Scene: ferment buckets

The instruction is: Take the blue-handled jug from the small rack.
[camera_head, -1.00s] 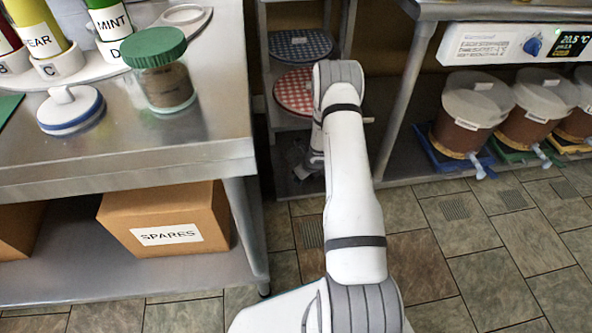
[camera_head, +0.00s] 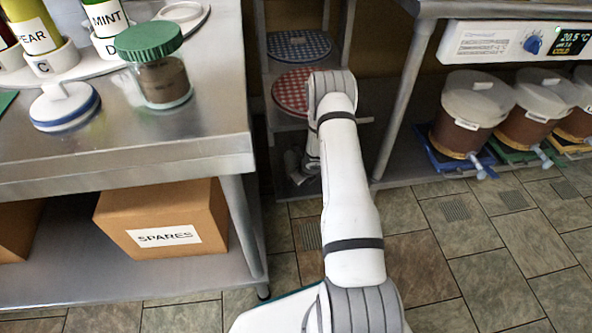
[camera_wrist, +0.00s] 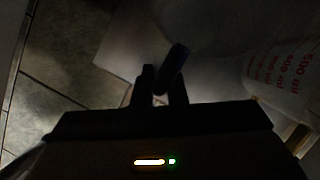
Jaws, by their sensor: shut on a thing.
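My gripper (camera_wrist: 160,88) shows in the wrist view, its dark fingers shut on a dark, tilted bar that looks like the jug's handle; the light is too dim to tell its colour. A pale jug body with red ml markings (camera_wrist: 284,75) fills the right of that view, partly cut off. In the head view my arm reaches low into the small rack (camera_head: 300,125). My gripper is down near its bottom shelf, mostly behind my arm and in shadow. I cannot make out the jug there.
The rack's shelves hold a blue checked lid (camera_head: 299,44) and a red checked lid (camera_head: 292,92). A steel table (camera_head: 130,150) stands close on the left, with a green-lidded jar (camera_head: 160,75). Brown buckets (camera_head: 470,110) stand on the right. Tiled floor (camera_head: 460,230) is clear.

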